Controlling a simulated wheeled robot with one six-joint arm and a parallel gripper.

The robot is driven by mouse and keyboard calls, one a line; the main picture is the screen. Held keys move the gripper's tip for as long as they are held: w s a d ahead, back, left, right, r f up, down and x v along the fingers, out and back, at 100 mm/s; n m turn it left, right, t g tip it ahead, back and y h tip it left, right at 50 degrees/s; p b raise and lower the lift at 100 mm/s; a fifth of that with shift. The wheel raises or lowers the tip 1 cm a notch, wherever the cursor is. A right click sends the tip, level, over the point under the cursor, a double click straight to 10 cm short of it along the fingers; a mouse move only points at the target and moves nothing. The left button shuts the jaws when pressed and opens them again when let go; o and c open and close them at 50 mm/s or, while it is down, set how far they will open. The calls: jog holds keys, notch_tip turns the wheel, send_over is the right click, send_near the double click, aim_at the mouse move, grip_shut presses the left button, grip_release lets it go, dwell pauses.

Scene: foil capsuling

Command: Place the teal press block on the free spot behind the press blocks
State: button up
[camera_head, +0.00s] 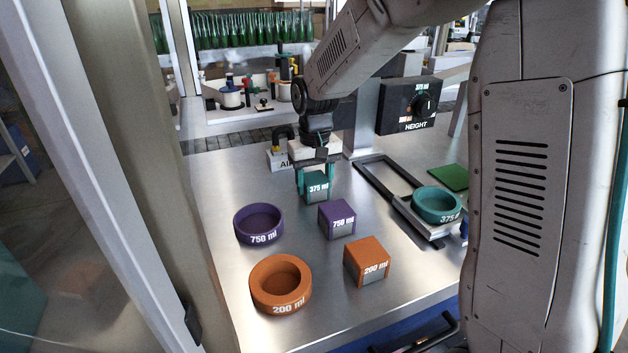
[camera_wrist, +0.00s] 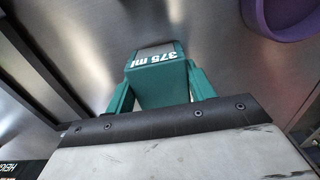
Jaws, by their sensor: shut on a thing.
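The teal press block (camera_head: 317,187), marked 375 ml, is between the fingers of my gripper (camera_head: 313,183) in the head view. The wrist view also shows the teal block (camera_wrist: 157,80) with a green finger on each side of it. My gripper is shut on it. The block is at or just above the steel table; I cannot tell whether it touches. The purple press block (camera_head: 337,219), marked 750 ml, and the orange press block (camera_head: 366,262), marked 200 ml, stand in front of it in a row. The table around the teal block looks bare.
A purple ring (camera_head: 259,224) and an orange ring (camera_head: 281,284) lie left of the blocks. A teal ring (camera_head: 437,204) sits on a metal rail frame (camera_head: 393,186) at right. A green pad (camera_head: 448,177) and a height dial box (camera_head: 407,105) are beyond. Bare steel (camera_head: 226,180) lies at left.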

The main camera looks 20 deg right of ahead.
aim_at(315, 178)
jog(key=o, duration=1.1)
notch_tip(315, 178, up, 12)
jog(key=shift+t, duration=0.6)
jog(key=shift+s+d+f, duration=0.3)
jog(key=shift+s+d, duration=0.1)
jog(key=shift+s, duration=4.8)
jog(key=shift+s+d+f, duration=0.25)
jog(key=shift+s+d, duration=0.1)
jog(key=shift+s, duration=4.85)
jog(key=shift+s+d+f, duration=0.3)
jog(key=shift+s+d, duration=0.1)
jog(key=shift+s, duration=4.8)
